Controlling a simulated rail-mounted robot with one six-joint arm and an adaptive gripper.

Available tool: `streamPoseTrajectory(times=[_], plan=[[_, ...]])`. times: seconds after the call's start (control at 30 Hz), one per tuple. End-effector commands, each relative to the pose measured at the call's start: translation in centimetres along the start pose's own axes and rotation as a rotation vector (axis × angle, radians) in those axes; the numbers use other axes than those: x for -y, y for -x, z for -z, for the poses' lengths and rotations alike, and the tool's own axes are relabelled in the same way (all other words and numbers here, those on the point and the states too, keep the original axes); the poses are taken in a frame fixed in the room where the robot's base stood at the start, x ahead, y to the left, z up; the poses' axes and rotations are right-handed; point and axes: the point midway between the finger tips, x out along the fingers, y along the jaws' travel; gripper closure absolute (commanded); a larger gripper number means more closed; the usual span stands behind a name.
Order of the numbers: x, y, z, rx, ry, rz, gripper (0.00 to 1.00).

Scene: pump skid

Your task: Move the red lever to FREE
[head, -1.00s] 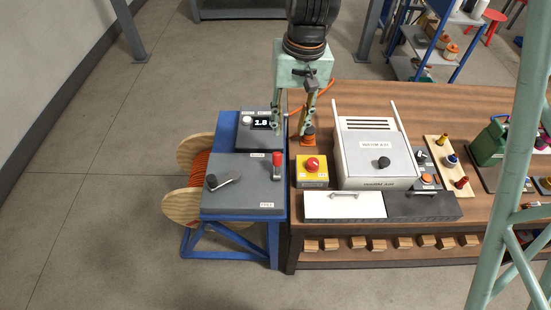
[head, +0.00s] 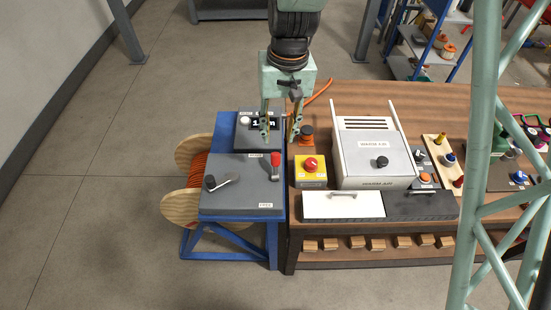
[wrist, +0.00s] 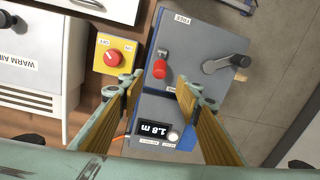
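The red lever (head: 275,160) stands on the grey top panel (head: 235,192) of the blue-framed reel stand. Its red grip is at the end near the upper label, away from the FREE label (head: 265,205) by the front edge. In the wrist view the red grip (wrist: 159,69) lies just beyond and between my fingertips, and the FREE label (wrist: 182,18) is at the top. My gripper (head: 279,140) is open and empty, pointing down behind the lever. I see no contact with the lever.
A black crank handle (head: 212,183) is left on the same panel. A display box (head: 245,135) stands behind, partly hidden by my gripper.

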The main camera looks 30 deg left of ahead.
Motion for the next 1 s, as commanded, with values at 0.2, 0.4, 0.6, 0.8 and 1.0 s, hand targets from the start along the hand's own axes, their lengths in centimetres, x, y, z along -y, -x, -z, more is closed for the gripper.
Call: streamPoseTrajectory(times=[0.2, 0.4, 0.6, 0.8, 1.0], plan=[[0.0, -2.3, -0.1, 0.002, 0.000, 0.000, 0.68], [0.0, -4.7, -0.1, 0.003, 0.000, -0.001, 0.68], [0.0, -6.9, -0.1, 0.003, -0.001, -0.001, 0.68], [0.0, -9.0, -0.1, 0.002, 0.000, 0.000, 0.68], [0.0, -10.9, -0.1, 0.002, 0.000, -0.001, 0.68]])
